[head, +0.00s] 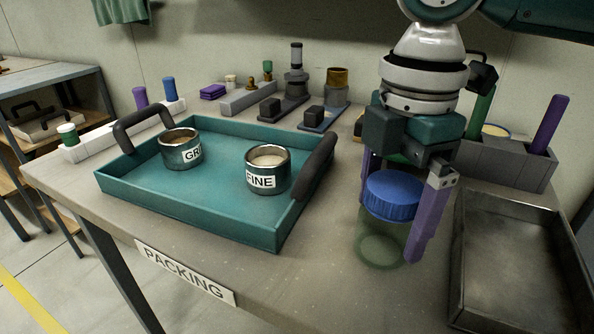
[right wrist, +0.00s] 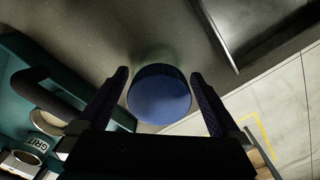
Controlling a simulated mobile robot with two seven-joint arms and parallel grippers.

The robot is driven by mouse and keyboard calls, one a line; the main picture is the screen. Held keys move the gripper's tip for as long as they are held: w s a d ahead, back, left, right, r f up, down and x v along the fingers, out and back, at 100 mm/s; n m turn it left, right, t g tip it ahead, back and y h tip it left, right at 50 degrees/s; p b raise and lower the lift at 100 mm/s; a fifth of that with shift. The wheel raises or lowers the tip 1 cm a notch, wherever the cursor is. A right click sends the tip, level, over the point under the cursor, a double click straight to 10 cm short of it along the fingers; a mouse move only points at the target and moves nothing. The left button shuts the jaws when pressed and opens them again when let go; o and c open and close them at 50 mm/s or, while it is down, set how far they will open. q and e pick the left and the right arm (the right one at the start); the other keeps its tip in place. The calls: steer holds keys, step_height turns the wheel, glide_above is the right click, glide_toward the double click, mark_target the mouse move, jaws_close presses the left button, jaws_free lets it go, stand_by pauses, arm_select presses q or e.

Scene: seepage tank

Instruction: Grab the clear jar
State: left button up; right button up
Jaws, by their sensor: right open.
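The clear jar (head: 378,249) with a blue lid (head: 394,195) stands upright on the table, between the teal tray and the metal tray. My right gripper (head: 390,233) is open above and around it, with one purple finger on each side of the jar. In the right wrist view the blue lid (right wrist: 160,95) lies between the two fingers (right wrist: 160,76), with a gap showing on each side. The jar's body is mostly hidden under the lid there. My left gripper is not in view.
A teal tray (head: 127,186) with black handles holds two labelled cups, one marked FINE (head: 267,172). A grey metal tray (head: 464,262) stands close on the right. Racks and small tools line the back. Bare table lies in front of the jar.

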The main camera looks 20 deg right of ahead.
steer(key=shift+c, duration=0.4)
steer(key=c, duration=1.2)
